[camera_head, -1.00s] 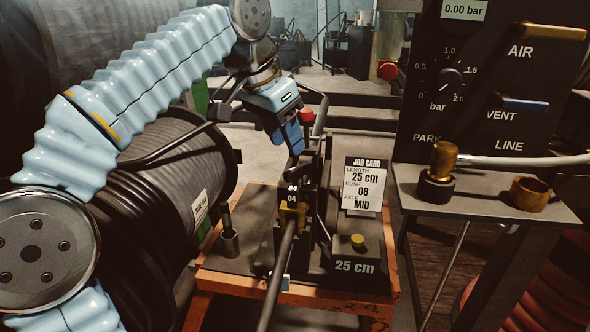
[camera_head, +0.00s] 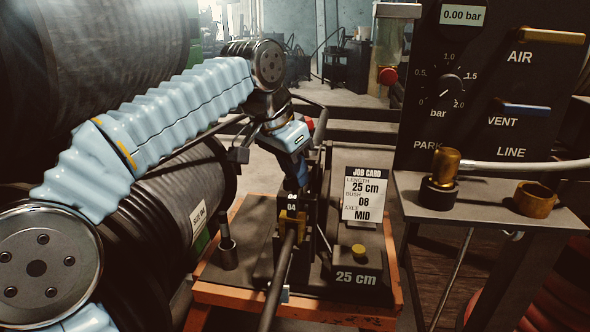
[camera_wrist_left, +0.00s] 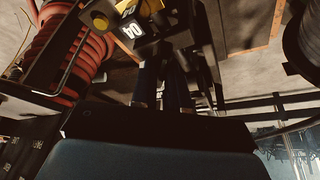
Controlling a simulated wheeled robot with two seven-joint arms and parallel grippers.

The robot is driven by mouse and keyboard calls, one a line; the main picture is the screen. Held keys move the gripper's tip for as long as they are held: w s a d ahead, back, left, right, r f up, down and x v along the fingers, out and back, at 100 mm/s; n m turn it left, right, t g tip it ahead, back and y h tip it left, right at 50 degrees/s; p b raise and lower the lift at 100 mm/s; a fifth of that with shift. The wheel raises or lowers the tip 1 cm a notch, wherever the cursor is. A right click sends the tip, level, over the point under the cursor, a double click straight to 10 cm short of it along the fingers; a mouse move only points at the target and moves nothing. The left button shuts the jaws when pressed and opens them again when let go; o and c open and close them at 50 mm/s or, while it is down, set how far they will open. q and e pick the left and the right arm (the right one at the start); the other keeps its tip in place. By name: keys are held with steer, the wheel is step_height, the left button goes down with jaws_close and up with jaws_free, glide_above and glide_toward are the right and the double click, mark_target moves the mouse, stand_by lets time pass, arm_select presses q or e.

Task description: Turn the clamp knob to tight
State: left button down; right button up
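The crimper (camera_head: 292,226) stands on the orange-edged bench, with a yellow-brown clamp and an "04" label at its front. A black hose (camera_head: 277,282) runs from it toward me. I cannot make out for sure which part is the clamp knob; a red part (camera_head: 309,125) shows behind my gripper. My left gripper (camera_head: 301,184) points down just above and behind the crimper's "04" die. My right gripper is out of view.
A "25 cm" block (camera_head: 357,277) with a yellow button and a job card (camera_head: 365,194) stand to the right. A hose reel (camera_head: 170,215) is at the left. The pressure panel (camera_head: 480,80) and a shelf with brass fittings (camera_head: 535,200) are at the right.

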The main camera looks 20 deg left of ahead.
arm_select(q)
steer(key=shift+a+r+m+h+p, duration=0.1)
steer(key=shift+r+m+h+p, duration=0.2)
steer(key=shift+m+p, duration=0.55)
steer(key=shift+w+f+m+g+h+p, duration=0.1)
steer(key=shift+m+g+h+p, duration=0.25)
steer(key=shift+m+p, duration=0.45)
steer(key=shift+f+m, duration=0.15)
steer(key=shift+m, duration=0.4)
steer(key=c, duration=1.1)
jaws_free()
